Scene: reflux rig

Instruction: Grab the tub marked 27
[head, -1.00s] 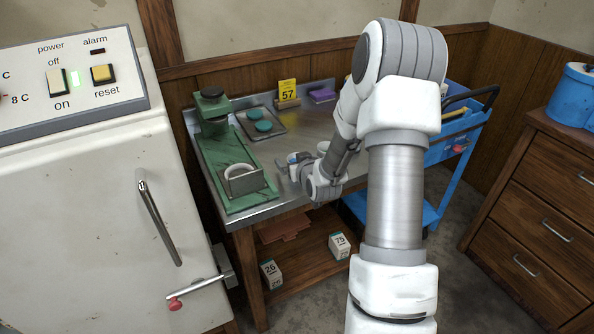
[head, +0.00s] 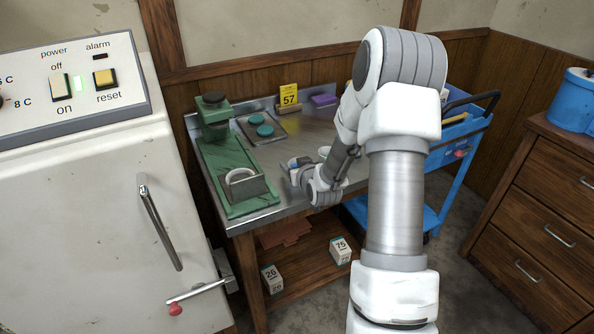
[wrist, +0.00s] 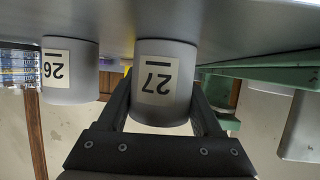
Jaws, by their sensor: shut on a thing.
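The tub marked 27 (wrist: 165,80) is a grey-white cylinder with a label, seen upside down in the wrist view. My gripper (wrist: 163,105) has one finger on each side of it and is shut on it. The tub's base seems to be at the metal table top, and I cannot tell whether it touches. In the head view my gripper (head: 298,174) is at the front part of the table, and my own arm hides part of it. A similar tub marked 26 (wrist: 70,70) stands beside it, apart from my fingers.
A green stand (head: 235,180) is left of my gripper on the metal table (head: 290,130). A tray (head: 278,133) with two teal discs and a yellow 57 sign (head: 289,95) are behind. Boxes marked 26 (head: 271,278) and 75 (head: 340,250) are on the lower shelf.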

